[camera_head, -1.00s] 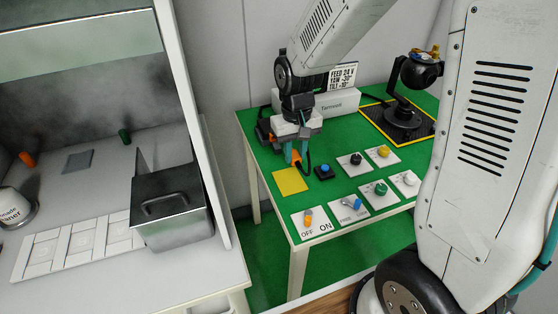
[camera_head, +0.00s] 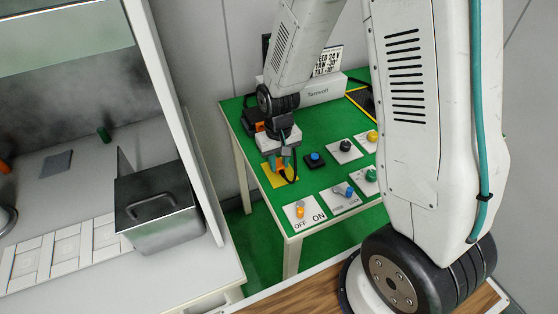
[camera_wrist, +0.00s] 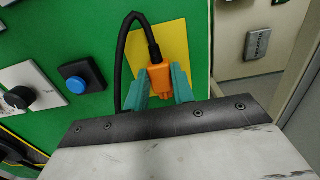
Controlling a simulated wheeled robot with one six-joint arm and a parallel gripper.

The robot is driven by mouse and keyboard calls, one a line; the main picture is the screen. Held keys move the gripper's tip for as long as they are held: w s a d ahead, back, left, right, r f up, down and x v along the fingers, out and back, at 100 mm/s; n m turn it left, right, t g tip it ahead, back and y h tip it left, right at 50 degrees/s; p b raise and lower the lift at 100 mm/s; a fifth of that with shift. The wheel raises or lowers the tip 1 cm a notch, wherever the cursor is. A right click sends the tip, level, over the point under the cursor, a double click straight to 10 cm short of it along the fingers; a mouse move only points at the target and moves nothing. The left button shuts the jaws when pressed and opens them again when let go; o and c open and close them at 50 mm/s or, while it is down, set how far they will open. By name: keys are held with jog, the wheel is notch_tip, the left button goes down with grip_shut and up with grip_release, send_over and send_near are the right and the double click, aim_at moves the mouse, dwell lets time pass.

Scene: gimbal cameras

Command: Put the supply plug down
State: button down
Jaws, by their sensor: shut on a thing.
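The supply plug (camera_wrist: 160,82) is orange with a black cable (camera_wrist: 122,60). It sits between the teal fingers of my gripper (camera_wrist: 160,88) in the wrist view. In the head view my gripper (camera_head: 279,163) is shut on the plug, over the yellow square (camera_head: 268,181) on the green table (camera_head: 233,108). The yellow square (camera_wrist: 172,38) also shows behind the plug in the wrist view. I cannot tell whether the plug touches it. In the head view the fingers mostly hide the plug.
A blue button (camera_head: 315,157) stands right of the yellow square. Panels with an orange OFF/ON switch (camera_head: 300,211) and several knobs fill the table's front and right. A white Tarmont box (camera_head: 318,92) stands behind. A metal bin (camera_head: 155,212) is on the left bench.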

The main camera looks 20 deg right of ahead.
aim_at(278, 164)
jog(key=c, duration=1.2)
grip_release()
jog(key=shift+f, duration=0.1)
notch_tip(278, 164, up, 12)
jog(key=shift+t, duration=0.8)
jog(key=s+d+r, duration=0.1)
jog(key=s+r, duration=0.4)
jog(key=s, duration=0.2)
jog(key=s+d+r, duration=0.1)
jog(key=s+r, duration=0.4)
jog(key=s, duration=0.2)
jog(key=s+d+r, duration=0.1)
jog(key=s+r, duration=0.4)
jog(key=s, duration=0.3)
jog(key=shift+s+r, duration=0.1)
jog(key=shift+r, duration=0.25)
